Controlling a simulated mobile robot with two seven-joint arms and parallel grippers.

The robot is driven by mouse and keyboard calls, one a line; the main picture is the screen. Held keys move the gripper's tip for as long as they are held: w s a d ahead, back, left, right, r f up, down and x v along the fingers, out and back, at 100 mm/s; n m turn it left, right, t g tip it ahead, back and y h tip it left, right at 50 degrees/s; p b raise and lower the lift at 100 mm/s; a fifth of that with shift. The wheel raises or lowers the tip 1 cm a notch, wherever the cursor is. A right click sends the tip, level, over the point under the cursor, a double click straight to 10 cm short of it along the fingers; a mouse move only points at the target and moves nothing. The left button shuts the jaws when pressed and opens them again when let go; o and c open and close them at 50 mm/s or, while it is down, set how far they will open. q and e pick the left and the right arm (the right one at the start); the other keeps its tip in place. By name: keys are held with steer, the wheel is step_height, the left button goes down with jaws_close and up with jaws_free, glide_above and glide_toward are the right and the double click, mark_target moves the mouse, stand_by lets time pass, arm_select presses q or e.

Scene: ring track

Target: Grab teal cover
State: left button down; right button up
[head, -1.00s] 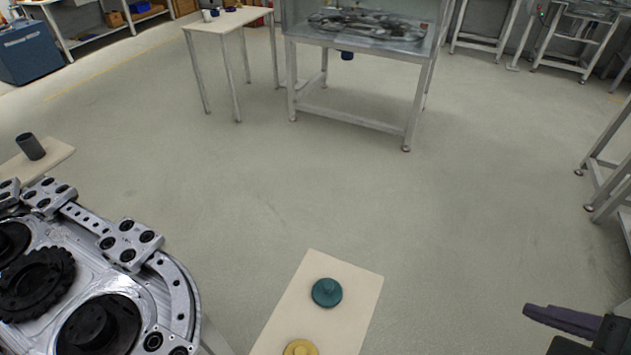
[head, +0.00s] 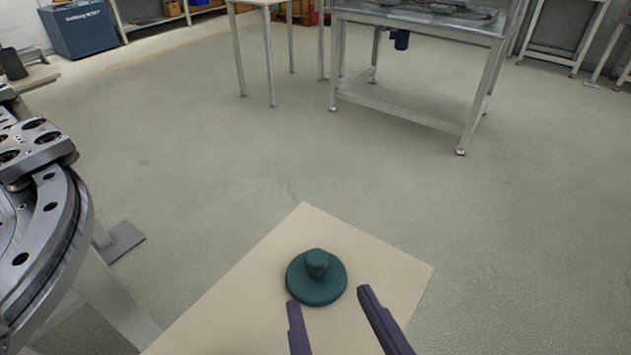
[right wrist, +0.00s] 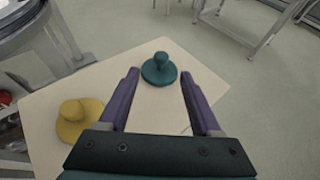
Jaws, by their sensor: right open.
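The teal cover (head: 316,284) is a round disc with a knob on top. It stands upright on a pale board-like table top (head: 245,290), near its far corner. My right gripper (head: 328,296) is open, its two purple fingers pointing at the cover from the near side. In the right wrist view the teal cover (right wrist: 159,71) lies ahead, between the lines of the open fingers (right wrist: 160,86) and just beyond their tips. Nothing is between the fingers. My left gripper is not in view.
A yellow cover (right wrist: 80,120) stands on the same table top, left of my right gripper in the wrist view. A metal ring track (head: 45,225) stands at the left. A grey-framed table (head: 410,112) is farther back, with open floor between.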

mark_target(318, 269)
steer(key=x, duration=0.3)
steer(key=shift+w+f, duration=0.1)
steer(key=shift+w, duration=0.3)
steer(key=b+x, duration=0.2)
steer(key=x, duration=0.2)
steer(key=shift+w+a+f, duration=0.1)
steer(key=shift+w+f, duration=0.05)
steer(key=shift+f, duration=0.1)
steer(key=shift+w+f, duration=0.1)
steer(key=shift+w, duration=0.3)
steer(key=c, duration=0.3)
jaws_close()
